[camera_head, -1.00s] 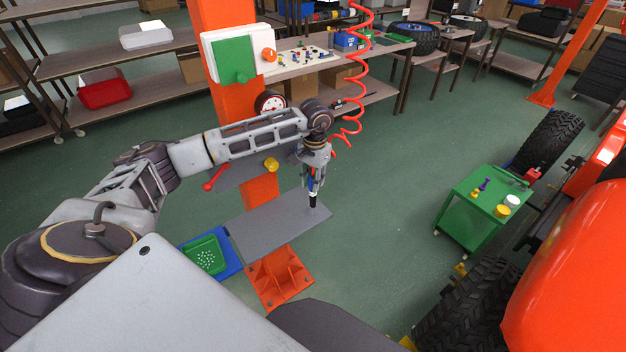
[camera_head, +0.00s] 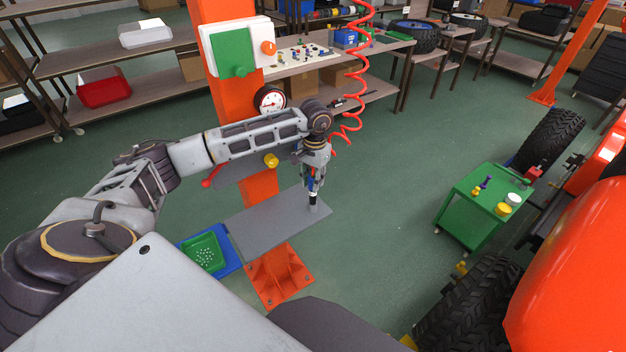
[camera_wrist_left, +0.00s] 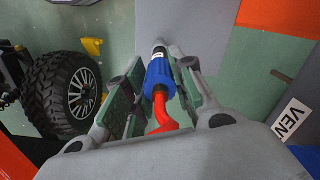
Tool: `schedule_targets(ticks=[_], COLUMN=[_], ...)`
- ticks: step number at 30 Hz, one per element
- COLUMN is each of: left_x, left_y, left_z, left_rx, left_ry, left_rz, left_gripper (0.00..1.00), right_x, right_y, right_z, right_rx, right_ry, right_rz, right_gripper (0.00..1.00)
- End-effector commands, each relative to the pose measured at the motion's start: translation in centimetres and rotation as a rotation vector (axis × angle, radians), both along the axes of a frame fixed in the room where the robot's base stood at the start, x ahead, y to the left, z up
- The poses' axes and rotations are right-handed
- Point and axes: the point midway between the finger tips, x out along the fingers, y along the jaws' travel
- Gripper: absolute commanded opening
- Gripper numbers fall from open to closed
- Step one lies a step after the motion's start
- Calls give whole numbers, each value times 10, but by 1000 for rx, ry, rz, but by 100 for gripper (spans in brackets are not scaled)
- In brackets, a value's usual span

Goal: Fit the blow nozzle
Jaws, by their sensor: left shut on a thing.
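My left gripper (camera_head: 314,182) is over the right end of a grey plate (camera_head: 265,225) on the orange post. In the left wrist view its fingers (camera_wrist_left: 153,85) are shut around a blue cylindrical tool body (camera_wrist_left: 160,76), with a red hose (camera_wrist_left: 162,115) running from its near end. A dark tip with a pale metal ring (camera_wrist_left: 158,48) points away from the gripper, towards the plate. In the head view a black end (camera_head: 313,200) points down at the plate; I cannot tell whether it touches. I cannot identify a separate blow nozzle. My right gripper is not in view.
The post carries a pressure gauge (camera_head: 270,100), a yellow knob (camera_head: 271,160) and a red lever (camera_head: 208,181). A green basket (camera_head: 205,252) in a blue tray sits left of the plate. A green cart (camera_head: 470,210) stands right. A coiled red hose (camera_head: 356,80) hangs behind. Floor between is clear.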

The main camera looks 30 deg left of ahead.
Motion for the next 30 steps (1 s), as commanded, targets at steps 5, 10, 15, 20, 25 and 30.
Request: schedule_targets(ticks=[5, 10, 15, 20, 25, 30], left_x=[0, 0, 0, 0, 0, -1], left_y=[0, 0, 0, 0, 0, 0], left_z=[-3, -6, -9, -11, -12, -12], left_rx=[0, 0, 0, 0, 0, -1], left_ry=[-1, 0, 0, 1, 2, 3], left_rz=[0, 0, 0, 0, 0, 0], left_gripper=[0, 0, 0, 0, 0, 0], right_x=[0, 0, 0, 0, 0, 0], right_y=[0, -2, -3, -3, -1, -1], right_z=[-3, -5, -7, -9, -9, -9], right_rx=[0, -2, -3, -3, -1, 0], right_ry=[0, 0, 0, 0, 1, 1], right_rz=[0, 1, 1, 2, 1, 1], right_gripper=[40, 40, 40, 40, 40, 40])
